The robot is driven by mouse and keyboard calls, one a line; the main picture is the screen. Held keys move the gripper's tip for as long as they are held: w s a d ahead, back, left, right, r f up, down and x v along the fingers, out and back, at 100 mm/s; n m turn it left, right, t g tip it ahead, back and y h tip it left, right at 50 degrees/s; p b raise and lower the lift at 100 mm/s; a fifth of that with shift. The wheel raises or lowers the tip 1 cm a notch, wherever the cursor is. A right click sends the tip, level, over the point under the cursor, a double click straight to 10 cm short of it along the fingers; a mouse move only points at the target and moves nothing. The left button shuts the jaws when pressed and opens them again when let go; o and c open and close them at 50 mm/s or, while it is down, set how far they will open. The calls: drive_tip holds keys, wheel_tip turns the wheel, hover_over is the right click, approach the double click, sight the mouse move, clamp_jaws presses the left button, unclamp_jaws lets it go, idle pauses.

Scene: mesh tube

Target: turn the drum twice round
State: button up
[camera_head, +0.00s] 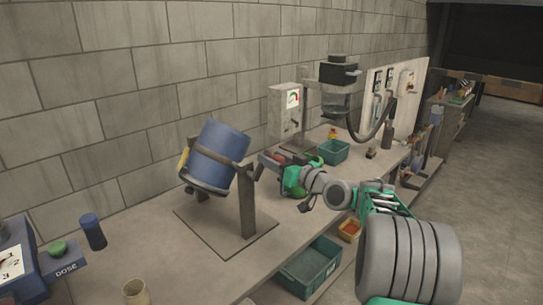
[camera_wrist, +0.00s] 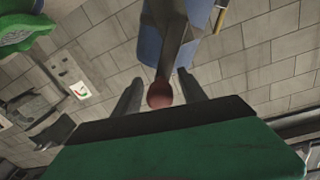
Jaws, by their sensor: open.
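The blue drum (camera_head: 219,152) hangs tilted in a metal stand whose grey post (camera_head: 247,201) rises from a flat base plate on the bench. In the wrist view the drum (camera_wrist: 151,45) is behind a dark crank arm (camera_wrist: 178,45) that ends in a round red-brown knob (camera_wrist: 160,94). My gripper (camera_wrist: 160,92) is open, and the knob shows between its two fingers. I cannot tell whether either finger touches it. In the head view my gripper (camera_head: 267,162) reaches in from the right, close to the crank beside the post; the knob is hard to make out there.
A blue dosing box (camera_head: 65,272) and a dark blue cylinder (camera_head: 93,232) are at the lower left. A gauge panel (camera_head: 285,112) and a green bin (camera_head: 333,152) are behind my arm. Another green bin (camera_head: 311,267) sits below the bench front. A block wall closes the back.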

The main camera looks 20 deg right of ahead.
drive_tip(key=shift+w+a, duration=0.1)
drive_tip(key=shift+w, duration=0.25)
drive_tip(key=shift+c, duration=0.2)
drive_tip(key=c, duration=0.5)
clamp_jaws()
idle(0.5)
